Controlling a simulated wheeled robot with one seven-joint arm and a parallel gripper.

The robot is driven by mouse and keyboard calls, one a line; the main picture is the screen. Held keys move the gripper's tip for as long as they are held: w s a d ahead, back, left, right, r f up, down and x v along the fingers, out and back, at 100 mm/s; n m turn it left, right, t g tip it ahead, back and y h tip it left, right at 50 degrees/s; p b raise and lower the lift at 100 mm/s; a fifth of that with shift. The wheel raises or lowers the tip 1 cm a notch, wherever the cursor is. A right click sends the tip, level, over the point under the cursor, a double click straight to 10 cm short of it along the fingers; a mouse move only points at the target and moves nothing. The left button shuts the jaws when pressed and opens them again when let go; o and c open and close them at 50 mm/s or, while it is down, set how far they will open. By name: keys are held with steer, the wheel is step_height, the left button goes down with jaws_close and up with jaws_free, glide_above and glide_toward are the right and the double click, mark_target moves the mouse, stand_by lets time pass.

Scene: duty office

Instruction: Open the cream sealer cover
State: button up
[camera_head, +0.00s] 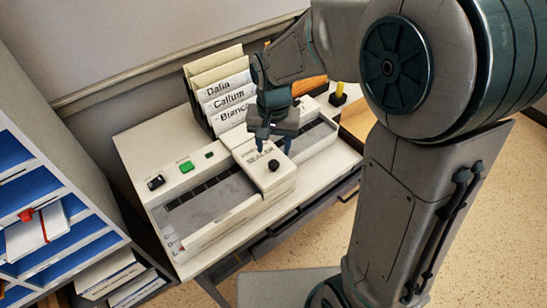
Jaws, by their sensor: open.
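The cream sealer cover (266,184) is on the machine on the desk and appears closed. It has dark lettering that reads SEALER and a round black knob (273,166) near its front edge. My gripper (273,149) points down over the back part of the cover, just behind the knob in the picture. Its two fingers are spread with nothing seen between them. Whether the fingertips touch the cover, I cannot tell. My gripper hides the cover's back end.
A black switch (155,182) and a green button (186,167) are on the cream panel at left. Name cards (222,88) stand behind, close to my wrist. A blue-shelved rack (30,185) is at far left. Floor (455,270) is open at right.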

mark_target(274, 163)
step_height(274, 163, down, 6)
steer(key=shift+r, duration=0.1)
jaws_close()
